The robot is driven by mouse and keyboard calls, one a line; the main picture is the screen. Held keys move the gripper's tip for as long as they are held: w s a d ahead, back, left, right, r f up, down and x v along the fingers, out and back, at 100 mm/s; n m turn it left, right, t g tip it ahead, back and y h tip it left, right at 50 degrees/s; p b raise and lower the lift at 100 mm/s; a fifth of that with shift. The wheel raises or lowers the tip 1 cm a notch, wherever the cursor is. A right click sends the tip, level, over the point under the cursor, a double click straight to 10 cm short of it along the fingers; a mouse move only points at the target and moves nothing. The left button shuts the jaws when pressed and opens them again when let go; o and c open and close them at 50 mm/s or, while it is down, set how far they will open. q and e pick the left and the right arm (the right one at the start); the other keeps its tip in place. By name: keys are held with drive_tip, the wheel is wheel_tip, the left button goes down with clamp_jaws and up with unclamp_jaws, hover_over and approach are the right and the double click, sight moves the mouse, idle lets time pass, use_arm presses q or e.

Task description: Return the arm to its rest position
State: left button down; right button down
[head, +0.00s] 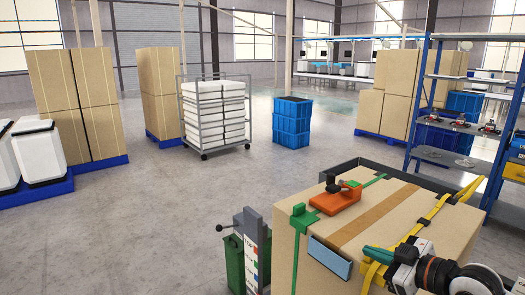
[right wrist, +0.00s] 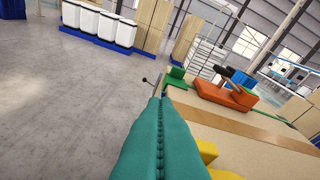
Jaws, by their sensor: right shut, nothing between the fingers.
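My right gripper (head: 372,277) is at the lower right of the head view, beside the strapped cardboard box (head: 290,245). Its teal fingers (right wrist: 160,115) are pressed together in the right wrist view, with nothing between them. Part of the arm behind it shows in the head view's lower right corner. My left gripper is in neither view. An orange tool with a black handle (head: 337,200) lies on top of the box; it also shows in the right wrist view (right wrist: 225,93). A green strap and a yellow strap (head: 435,212) run over the box.
A grey post with a dark knob (head: 252,230) and a green bin (head: 235,262) stand left of the box. A blue shelf rack (head: 418,95) is at right. Blue crates (head: 291,125) and a wheeled cage (head: 217,125) stand farther off. The floor at left is open.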

drive_tip(key=s+a+f+m+g+h, duration=0.1)
drive_tip(key=s+a+f+g, duration=0.1)
drive_tip(key=s+a+f, duration=0.5)
drive_tip(key=s+f+m+g+h, duration=0.2)
drive_tip(key=s+f, duration=0.3)
drive_tip(key=f, duration=0.6)
drive_tip(key=s+d+f+m+g+h, duration=0.2)
drive_tip(key=s+f+m, duration=0.15)
drive_tip(key=s, duration=0.55)
drive_tip(key=s+d+f+m+g+h, duration=0.2)
drive_tip(key=s+f+m+g+h, duration=0.15)
drive_tip(key=s, duration=0.55)
wheel_tip(320, 180, down, 27)
drive_tip(key=s+n, duration=0.1)
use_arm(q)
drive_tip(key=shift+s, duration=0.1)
use_arm(e)
drive_tip(key=s+d+f+g, duration=0.1)
drive_tip(key=s+d+f, duration=0.1)
drive_tip(key=s+f, duration=1.3)
drive_tip(key=shift+s+d+g, duration=0.15)
drive_tip(key=shift+s+g, duration=0.2)
drive_tip(key=shift+s, duration=0.3)
